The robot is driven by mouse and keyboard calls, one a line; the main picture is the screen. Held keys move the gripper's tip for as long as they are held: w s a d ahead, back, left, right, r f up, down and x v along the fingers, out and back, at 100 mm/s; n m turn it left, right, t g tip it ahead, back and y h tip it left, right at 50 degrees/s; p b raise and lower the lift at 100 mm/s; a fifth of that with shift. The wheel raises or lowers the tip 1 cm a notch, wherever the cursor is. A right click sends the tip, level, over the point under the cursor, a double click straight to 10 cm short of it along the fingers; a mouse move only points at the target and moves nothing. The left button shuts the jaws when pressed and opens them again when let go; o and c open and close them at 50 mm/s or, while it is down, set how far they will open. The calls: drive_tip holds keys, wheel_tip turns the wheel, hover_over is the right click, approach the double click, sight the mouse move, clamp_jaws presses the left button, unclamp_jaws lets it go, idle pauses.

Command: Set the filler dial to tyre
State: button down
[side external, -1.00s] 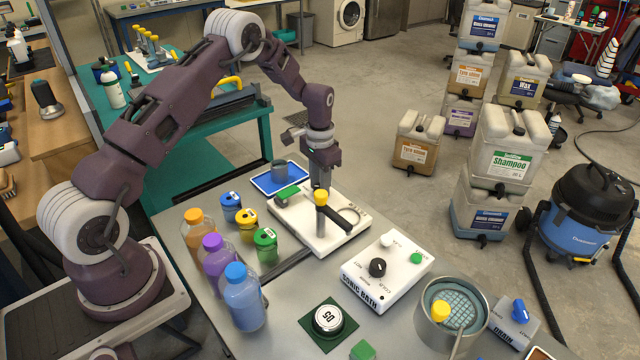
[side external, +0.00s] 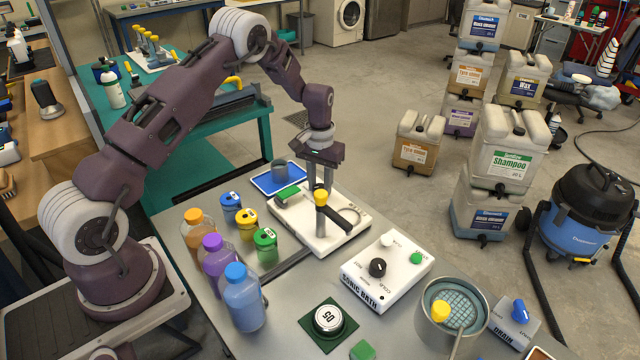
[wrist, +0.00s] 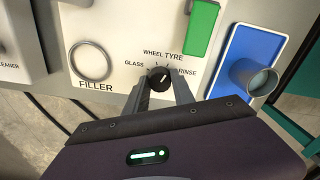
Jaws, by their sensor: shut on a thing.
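The filler (side external: 335,238) is a white box on the bench with a post topped by a yellow cap (side external: 321,197). In the wrist view its panel (wrist: 112,25) reads FILLER. Its black dial (wrist: 160,77) is ringed by the labels GLASS, WHEEL, TYRE and RINSE. A pale pointer mark on the dial points up and right, towards TYRE (wrist: 174,56). My gripper (wrist: 160,86) is shut on the dial, one finger on each side. In the side view my gripper (side external: 320,186) points straight down behind the yellow-capped post, and the dial is hidden there.
Coloured jars and bottles (side external: 243,297) stand left of the filler. The sonic bath box (side external: 387,275) is at its right front.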

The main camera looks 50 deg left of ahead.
sight(320, 187)
drive_tip(key=shift+r, duration=0.1)
drive_tip(key=c, duration=1.1)
unclamp_jaws()
drive_tip(key=shift+o, duration=0.2)
wheel_tip(320, 187, up, 7)
